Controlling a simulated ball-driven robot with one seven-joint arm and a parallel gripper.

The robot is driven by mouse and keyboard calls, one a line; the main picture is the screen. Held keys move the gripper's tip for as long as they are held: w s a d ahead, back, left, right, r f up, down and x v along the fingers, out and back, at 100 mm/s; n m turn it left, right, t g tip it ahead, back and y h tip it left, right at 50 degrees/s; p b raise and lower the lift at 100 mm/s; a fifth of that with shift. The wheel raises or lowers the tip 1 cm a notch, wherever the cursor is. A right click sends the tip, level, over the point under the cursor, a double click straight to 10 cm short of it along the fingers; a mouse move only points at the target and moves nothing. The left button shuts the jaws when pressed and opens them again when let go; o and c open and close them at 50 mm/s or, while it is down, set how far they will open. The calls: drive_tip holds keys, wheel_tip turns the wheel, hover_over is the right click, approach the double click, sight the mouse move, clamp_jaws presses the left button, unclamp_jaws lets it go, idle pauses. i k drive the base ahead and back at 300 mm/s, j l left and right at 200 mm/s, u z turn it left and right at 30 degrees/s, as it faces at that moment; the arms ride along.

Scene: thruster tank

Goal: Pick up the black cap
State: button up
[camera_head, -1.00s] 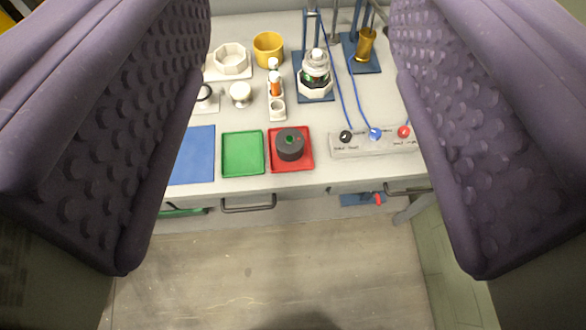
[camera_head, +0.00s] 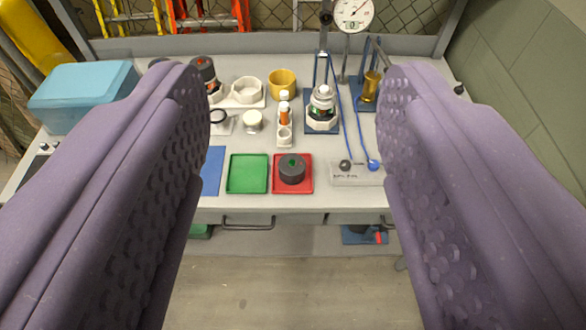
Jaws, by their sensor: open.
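My gripper (camera_head: 292,200) is open and empty, with one purple padded finger on each side of the picture. The cap shows in the gap between the fingers, beyond them and not touched. Another dark-topped piece (camera_head: 202,68) stands at the back left, partly hidden by the left finger.
A green tray (camera_head: 248,174) lies left of the red one, with a blue mat (camera_head: 213,170) beyond it. Behind stand an orange-banded vial (camera_head: 284,112), a white-based assembly (camera_head: 322,108) and a yellow ring (camera_head: 282,83). A control box (camera_head: 352,174) with blue cables is at the right.

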sight(294, 175)
drive_tip(key=i+l, duration=0.2)
drive_tip(key=i, duration=0.25)
drive_tip(key=i+l, duration=0.2)
drive_tip(key=i, duration=0.3)
drive_tip(key=i+l, duration=0.2)
drive_tip(key=i, duration=0.25)
drive_tip(key=u, duration=0.05)
